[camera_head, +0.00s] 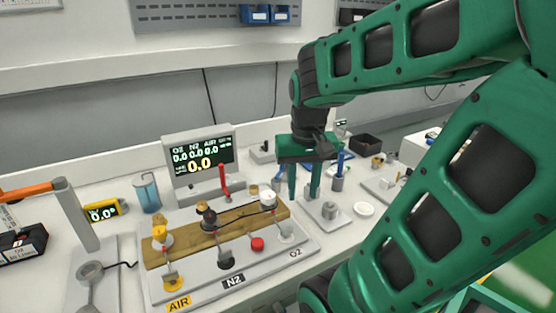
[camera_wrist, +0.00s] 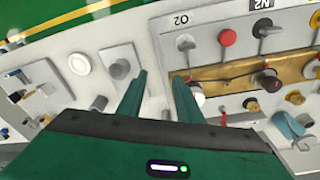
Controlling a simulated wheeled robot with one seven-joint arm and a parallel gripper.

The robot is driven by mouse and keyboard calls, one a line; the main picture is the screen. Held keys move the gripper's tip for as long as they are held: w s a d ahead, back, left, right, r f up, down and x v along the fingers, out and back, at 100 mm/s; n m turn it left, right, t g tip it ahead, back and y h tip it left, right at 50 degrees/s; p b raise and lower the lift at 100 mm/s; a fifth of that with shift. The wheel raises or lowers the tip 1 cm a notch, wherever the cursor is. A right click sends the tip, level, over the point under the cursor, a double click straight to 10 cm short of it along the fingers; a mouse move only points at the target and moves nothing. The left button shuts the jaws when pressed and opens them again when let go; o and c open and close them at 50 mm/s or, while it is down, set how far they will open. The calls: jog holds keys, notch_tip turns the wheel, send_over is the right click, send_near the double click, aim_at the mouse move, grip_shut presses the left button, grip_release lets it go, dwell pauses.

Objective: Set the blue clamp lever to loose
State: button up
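My gripper (camera_head: 302,194) points down over the bench, right of the valve board, with its two green fingers apart. They also show in the wrist view (camera_wrist: 158,85), with nothing seen between them. A small slanted blue piece (camera_head: 278,174) shows just left of the fingers, partly hidden; I cannot tell if it is the clamp lever. An upright blue piece (camera_head: 340,162) rises from a grey holder (camera_head: 337,184) to the right. The wrist view shows a blue part (camera_wrist: 287,125) at its right edge. The lever's setting cannot be read.
The valve board (camera_head: 205,271) carries several coloured knobs, with a display (camera_head: 199,158) behind it. A red lever (camera_head: 223,179) stands before the display. A grey plate with a post (camera_head: 327,210) and a white disc (camera_head: 364,209) lie at right. An orange lever (camera_head: 27,190) is at far left.

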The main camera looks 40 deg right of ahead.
notch_tip(320, 180, up, 5)
jog(key=m+t+h, duration=0.1)
jog(key=t+h, duration=0.1)
send_over(279, 173)
jog(key=s, duration=0.2)
jog(key=x, duration=1)
jog(key=shift+w+a+f, duration=0.3)
jog(key=shift+w+f, duration=0.1)
jog(key=shift+w, duration=0.1)
jog(key=shift+c, duration=0.5)
